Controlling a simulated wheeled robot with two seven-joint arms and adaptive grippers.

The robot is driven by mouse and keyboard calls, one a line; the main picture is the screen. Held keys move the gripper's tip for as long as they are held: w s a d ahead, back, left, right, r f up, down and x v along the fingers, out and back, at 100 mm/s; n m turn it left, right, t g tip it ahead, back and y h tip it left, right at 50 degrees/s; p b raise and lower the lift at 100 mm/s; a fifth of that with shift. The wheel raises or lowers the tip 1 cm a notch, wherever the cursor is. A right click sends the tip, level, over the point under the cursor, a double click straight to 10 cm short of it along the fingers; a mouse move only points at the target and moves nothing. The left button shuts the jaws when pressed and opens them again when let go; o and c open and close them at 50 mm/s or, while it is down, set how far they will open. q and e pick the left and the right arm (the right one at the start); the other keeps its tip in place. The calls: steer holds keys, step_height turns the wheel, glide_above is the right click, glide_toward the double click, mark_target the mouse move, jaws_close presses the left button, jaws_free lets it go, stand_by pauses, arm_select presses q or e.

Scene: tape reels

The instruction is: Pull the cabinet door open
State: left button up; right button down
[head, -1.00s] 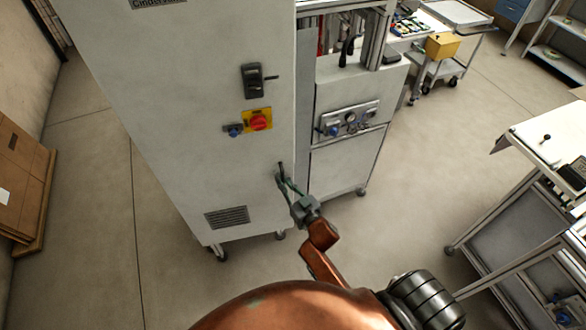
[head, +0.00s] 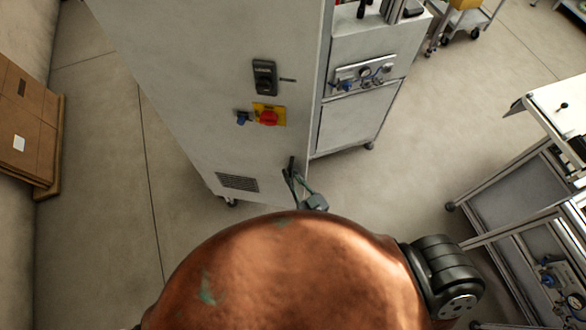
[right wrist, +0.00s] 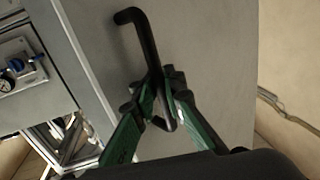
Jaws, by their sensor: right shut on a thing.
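The tall pale grey cabinet door (head: 210,90) fills the upper middle of the head view, and its face also fills the middle of the right wrist view (right wrist: 215,60). A black bar handle (head: 291,162) stands near its lower right edge; its bent end shows in the right wrist view (right wrist: 133,18). My right gripper (head: 294,180) is shut around the lower part of the handle, with its green-sided fingers (right wrist: 163,103) on either side of the bar. I cannot tell whether the door stands ajar. My left gripper is not in view.
A red knob on a yellow plate (head: 268,117) and a black latch (head: 264,77) are on the door. A grey machine (head: 360,110) stands right of it. Boxes on a pallet (head: 25,130) are at left, an aluminium-framed bench (head: 505,185) at right. Floor between is clear.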

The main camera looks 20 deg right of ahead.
steer(key=c, duration=2.1)
jaws_free()
steer(key=shift+s+d, duration=0.1)
steer(key=shift+d, duration=0.05)
steer(key=shift+o, duration=0.3)
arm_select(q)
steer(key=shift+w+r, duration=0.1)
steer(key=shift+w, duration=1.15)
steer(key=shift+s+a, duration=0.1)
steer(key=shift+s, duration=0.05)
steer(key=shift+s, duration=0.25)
arm_select(e)
steer(key=v, duration=1.2)
steer(key=shift+f, duration=0.1)
steer(key=shift+c, duration=0.4)
